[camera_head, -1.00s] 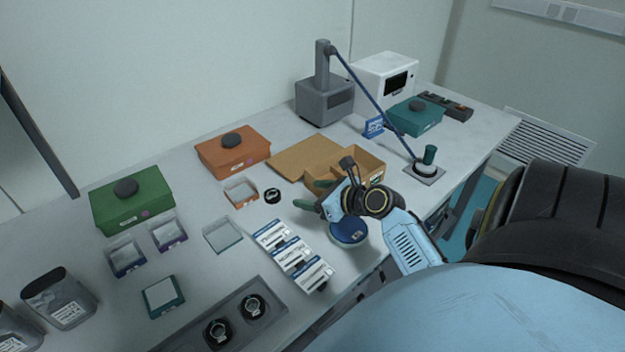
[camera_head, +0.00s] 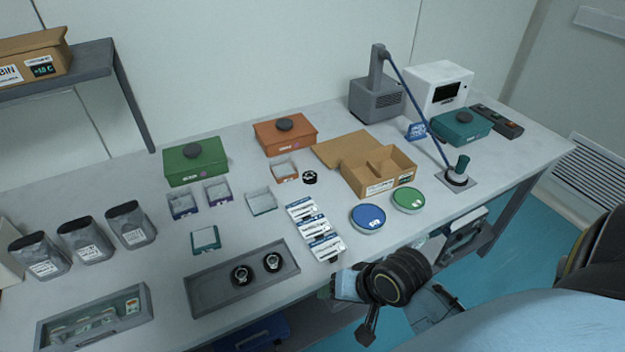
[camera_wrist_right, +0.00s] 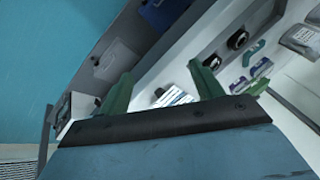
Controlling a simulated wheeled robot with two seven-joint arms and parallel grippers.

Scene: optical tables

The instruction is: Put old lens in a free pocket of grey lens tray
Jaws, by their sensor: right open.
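The grey tray (camera_head: 212,297) lies near the table's front edge in the head view. Two dark ring-shaped lenses (camera_head: 242,274) (camera_head: 272,262) sit in it, in its middle and right parts; its left part looks empty. Another small black round piece (camera_head: 310,177) lies by the orange-rimmed small tray; I cannot tell which piece is the old lens. My right arm is in front of the table edge, its fingers mostly hidden in the head view. In the right wrist view, my right gripper (camera_wrist_right: 160,75) has its green fingers apart with nothing between them. My left gripper is out of view.
Blue-labelled white packs (camera_head: 314,230) lie right of the grey tray. Blue (camera_head: 368,218) and green (camera_head: 408,197) round tins and an open cardboard box (camera_head: 378,172) stand beyond. A clear-lidded case (camera_head: 95,318) and grey pouches (camera_head: 85,242) are at left.

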